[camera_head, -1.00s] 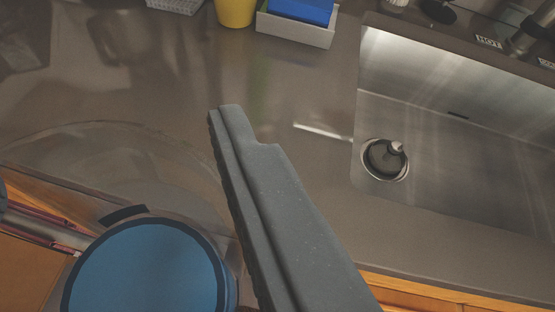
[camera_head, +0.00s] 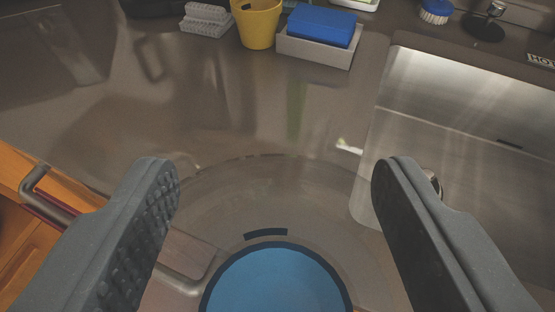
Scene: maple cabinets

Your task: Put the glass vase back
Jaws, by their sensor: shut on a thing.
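The glass vase (camera_head: 275,190) is clear and hard to make out; a faint curved outline shows between my fingers, with the counter visible through it. My gripper (camera_head: 275,185) has one dark finger on each side of this glass and is shut on it.
A steel sink (camera_head: 465,140) lies at the right. A cabinet handle (camera_head: 45,195) is at left. The middle counter (camera_head: 215,110) is clear.

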